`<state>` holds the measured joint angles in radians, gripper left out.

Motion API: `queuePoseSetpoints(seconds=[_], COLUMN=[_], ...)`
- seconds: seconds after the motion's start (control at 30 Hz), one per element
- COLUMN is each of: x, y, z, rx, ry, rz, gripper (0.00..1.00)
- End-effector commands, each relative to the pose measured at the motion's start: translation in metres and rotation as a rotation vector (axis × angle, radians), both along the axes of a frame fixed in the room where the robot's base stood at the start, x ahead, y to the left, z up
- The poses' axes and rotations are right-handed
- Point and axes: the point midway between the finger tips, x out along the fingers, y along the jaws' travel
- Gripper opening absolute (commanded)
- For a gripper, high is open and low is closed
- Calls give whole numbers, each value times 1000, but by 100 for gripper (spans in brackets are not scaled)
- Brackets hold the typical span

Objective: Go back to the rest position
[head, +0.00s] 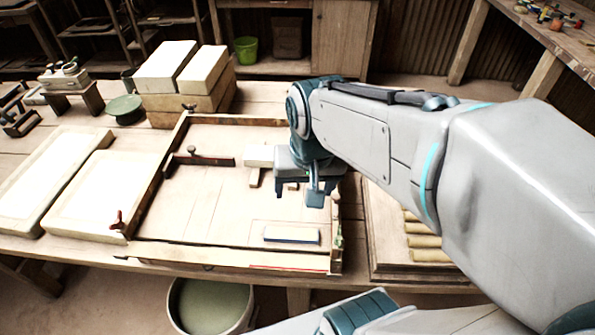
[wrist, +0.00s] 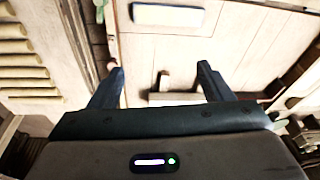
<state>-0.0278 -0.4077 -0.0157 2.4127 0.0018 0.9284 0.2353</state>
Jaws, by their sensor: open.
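My gripper (head: 300,191) hangs over the right part of a wooden framed board (head: 190,216) on the workbench. In the wrist view my gripper (wrist: 162,80) has its two dark fingers spread apart, with nothing held between them. A pale block with a wooden handle (head: 257,158) lies just left of the gripper in the head view. A white tile with a blue edge (head: 291,235) lies near the front of the board. It also shows at the top of the wrist view (wrist: 168,15). My arm hides part of the board's right side.
Pale slabs (head: 95,190) lie at left, and stacked white blocks (head: 180,68) stand behind. A tray with several rolls (head: 422,236) is at right. A bucket (head: 210,304) stands below the front edge.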

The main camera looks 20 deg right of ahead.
Motion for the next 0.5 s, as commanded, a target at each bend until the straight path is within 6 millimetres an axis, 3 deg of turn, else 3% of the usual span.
queuePoseSetpoints(seconds=[0.2, 0.5], x=[-23, -24], y=[-2, -2], z=[-12, -13], rx=[-51, -56], ry=[-24, -25], rz=[188, 204], gripper=[73, 73])
